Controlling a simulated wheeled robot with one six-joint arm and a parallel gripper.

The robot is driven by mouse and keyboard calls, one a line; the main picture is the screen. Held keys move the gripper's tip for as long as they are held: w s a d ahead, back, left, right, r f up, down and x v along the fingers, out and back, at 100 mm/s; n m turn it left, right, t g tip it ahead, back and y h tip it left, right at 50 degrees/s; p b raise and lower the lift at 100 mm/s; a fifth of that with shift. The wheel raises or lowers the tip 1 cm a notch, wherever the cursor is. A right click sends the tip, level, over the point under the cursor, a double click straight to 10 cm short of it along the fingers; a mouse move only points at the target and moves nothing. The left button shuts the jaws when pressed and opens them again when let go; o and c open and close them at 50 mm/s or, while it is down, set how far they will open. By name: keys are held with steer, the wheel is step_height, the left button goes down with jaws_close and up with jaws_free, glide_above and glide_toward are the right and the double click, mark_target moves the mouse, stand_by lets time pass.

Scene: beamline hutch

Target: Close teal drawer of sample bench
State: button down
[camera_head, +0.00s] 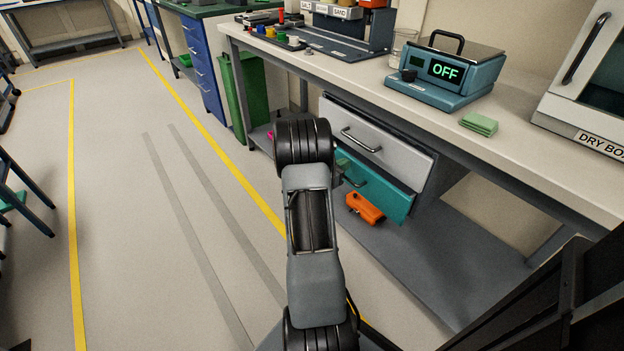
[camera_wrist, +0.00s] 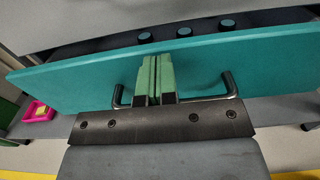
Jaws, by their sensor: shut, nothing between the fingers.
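The teal drawer (camera_head: 385,193) sits under the sample bench (camera_head: 440,109), below a grey drawer (camera_head: 372,142). In the wrist view, the teal drawer front (camera_wrist: 255,57) crosses the picture; a dark gap with several teal-topped round items shows above its edge, so it stands partly open. Its dark bar handle (camera_wrist: 231,84) shows on both sides of my fingers. My gripper (camera_wrist: 158,62) is shut and empty, its green fingertips in front of the drawer face near the upper edge. I cannot tell whether they touch it.
An orange tool (camera_head: 366,208) lies on the bench's lower shelf (camera_head: 440,255), just under the teal drawer. A pink bin (camera_wrist: 38,112) sits at the left in the wrist view. A blue drawer cabinet (camera_head: 203,68) stands farther back. Open floor (camera_head: 120,200) lies to the left.

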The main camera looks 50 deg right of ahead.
steer(key=p+v, duration=0.2)
steer(key=v, duration=0.9)
steer(key=shift+a, duration=0.35)
steer(key=c, duration=1.7)
jaws_free()
steer(key=shift+a+f, duration=0.2)
steer(key=shift+a, duration=0.15)
steer(key=shift+o, duration=1.4)
steer(key=shift+n, duration=0.8)
steer(key=f, duration=0.4)
steer(key=shift+a, duration=0.35)
steer(key=shift+o, duration=1.2)
step_height(320, 180, down, 3)
steer(key=n, duration=0.5)
steer(key=shift+a+r+n+h, duration=0.1)
steer(key=shift+r+n+h, duration=0.1)
steer(key=shift+n+h, duration=0.15)
steer(key=s+d+r+n+b, duration=0.1)
steer(key=d+n, duration=0.2)
steer(key=d, duration=0.1)
steer(key=d+r+n+h+b, duration=0.1)
steer(key=d+n, duration=0.3)
steer(key=s+d+n, duration=0.1)
steer(key=d+n, duration=0.3)
steer(key=d, duration=0.1)
steer(key=shift+s+r+h+b, duration=0.25)
steer(key=shift+s+r+b, duration=0.1)
steer(key=shift+r+b, duration=0.05)
steer(key=shift+c, duration=0.3)
jaws_close()
